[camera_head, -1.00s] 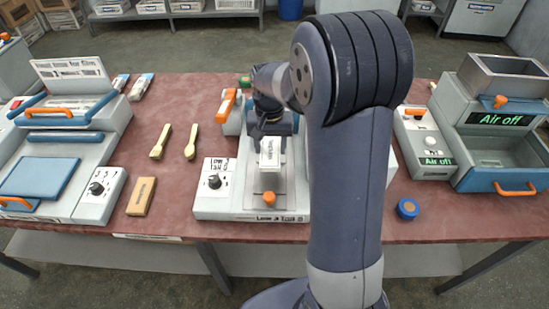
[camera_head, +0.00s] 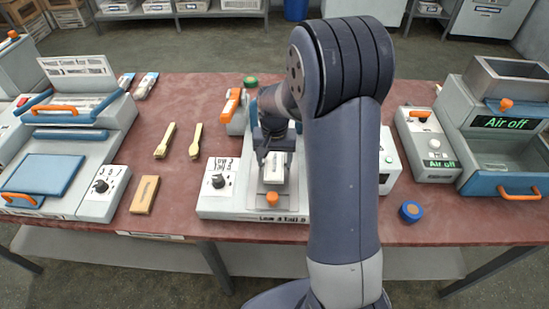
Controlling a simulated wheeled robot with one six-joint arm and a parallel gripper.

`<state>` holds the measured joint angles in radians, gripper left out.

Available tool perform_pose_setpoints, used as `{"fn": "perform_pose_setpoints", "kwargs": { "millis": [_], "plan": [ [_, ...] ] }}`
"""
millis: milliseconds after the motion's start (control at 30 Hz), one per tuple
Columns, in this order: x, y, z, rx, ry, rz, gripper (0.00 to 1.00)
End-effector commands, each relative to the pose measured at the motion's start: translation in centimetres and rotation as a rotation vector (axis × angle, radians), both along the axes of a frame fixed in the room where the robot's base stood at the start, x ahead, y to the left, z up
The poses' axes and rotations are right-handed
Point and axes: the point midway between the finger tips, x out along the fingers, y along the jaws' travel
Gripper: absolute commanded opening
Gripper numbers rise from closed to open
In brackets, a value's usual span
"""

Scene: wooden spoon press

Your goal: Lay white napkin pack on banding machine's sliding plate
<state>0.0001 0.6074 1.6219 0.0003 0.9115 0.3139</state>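The white napkin pack (camera_head: 274,172) is a small pale block below the end of my arm. My gripper (camera_head: 275,158) is at the pack's upper end and appears shut on it. The banding machine (camera_head: 235,203) stands at the front middle of the table, with a dial panel on its left. Its grey sliding plate (camera_head: 256,197) has an orange knob (camera_head: 272,198) at the front. The pack is over the plate, behind the knob. I cannot tell whether it touches the plate. My arm hides the machine's right part.
Two wooden spoons (camera_head: 165,141) and a wooden block (camera_head: 145,194) lie to the left. A blue-lidded press (camera_head: 45,175) stands at far left. A blue round tape roll (camera_head: 410,211) and Air off machines (camera_head: 427,150) are to the right. Bare table shows between the spoons and the back edge.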

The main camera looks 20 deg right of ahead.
Motion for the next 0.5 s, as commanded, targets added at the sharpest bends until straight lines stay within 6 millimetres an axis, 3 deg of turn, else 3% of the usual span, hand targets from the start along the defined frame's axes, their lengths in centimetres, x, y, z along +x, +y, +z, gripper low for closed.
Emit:
{"fn": "perform_pose_setpoints", "kwargs": {
  "millis": [100,367,500],
  "plan": [
    [0.0,0.0,0.0,0.000,0.000,0.000,0.73],
    [0.0,0.0,0.2,0.000,0.000,0.000,0.73],
    [0.1,0.0,1.4,0.000,-0.004,0.000,0.73]
  ]
}}
